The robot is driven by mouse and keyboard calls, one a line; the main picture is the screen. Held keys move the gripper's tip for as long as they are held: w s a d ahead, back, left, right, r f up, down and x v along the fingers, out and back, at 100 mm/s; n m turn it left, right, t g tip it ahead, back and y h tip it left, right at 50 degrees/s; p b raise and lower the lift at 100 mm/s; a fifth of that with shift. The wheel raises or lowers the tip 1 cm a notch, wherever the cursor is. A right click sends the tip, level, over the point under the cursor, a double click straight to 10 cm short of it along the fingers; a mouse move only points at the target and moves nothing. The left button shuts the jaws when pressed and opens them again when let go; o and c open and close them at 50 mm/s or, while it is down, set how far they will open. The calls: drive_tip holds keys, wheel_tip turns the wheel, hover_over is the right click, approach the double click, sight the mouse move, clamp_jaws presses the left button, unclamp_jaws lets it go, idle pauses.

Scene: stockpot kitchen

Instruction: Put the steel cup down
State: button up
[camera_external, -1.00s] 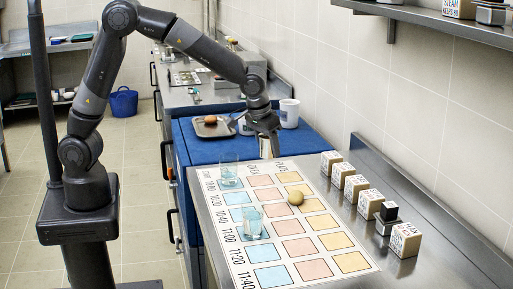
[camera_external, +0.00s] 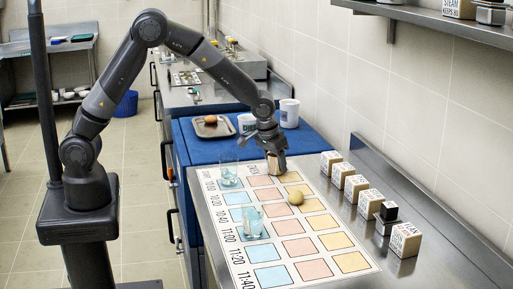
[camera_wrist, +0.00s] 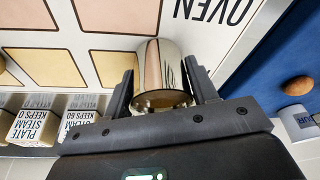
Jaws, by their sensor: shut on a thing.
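The steel cup (camera_external: 276,165) is shiny and roughly upright, near the far end of the printed mat (camera_external: 356,243). My gripper (camera_external: 272,148) reaches down from above and is shut on it. In the wrist view the cup (camera_wrist: 161,72) sits between the two fingers of my gripper (camera_wrist: 162,85). The cup is low, at or just above the mat near the top of the yellow column; I cannot tell whether its bottom touches. The fingers hide part of its sides.
Two glasses with blue contents (camera_external: 229,174) (camera_external: 252,222) stand on the blue column. A round tan object (camera_external: 296,198) is on the yellow column. Several labelled blocks (camera_external: 356,187) line the right side. A tray (camera_external: 213,127) and white mugs (camera_external: 289,113) stand on the blue surface behind.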

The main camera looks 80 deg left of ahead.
drive_tip(key=shift+f, duration=0.1)
drive_tip(key=o, duration=1.1)
drive_tip(key=s+r, duration=0.5)
drive_tip(key=r, duration=0.4)
drive_tip(key=s+r, duration=0.4)
drive_tip(key=r, duration=0.4)
drive_tip(key=s+r+m+t, duration=0.1)
drive_tip(key=s, duration=0.8)
drive_tip(key=s+a+r+m, duration=0.1)
drive_tip(key=s+r+m, duration=0.1)
drive_tip(key=s, duration=0.7)
drive_tip(key=s+a+r+m+t+h, duration=0.1)
drive_tip(key=s+r, duration=0.1)
drive_tip(key=s, duration=0.7)
drive_tip(key=shift+s+m+t, duration=0.3)
drive_tip(key=shift+s, duration=0.05)
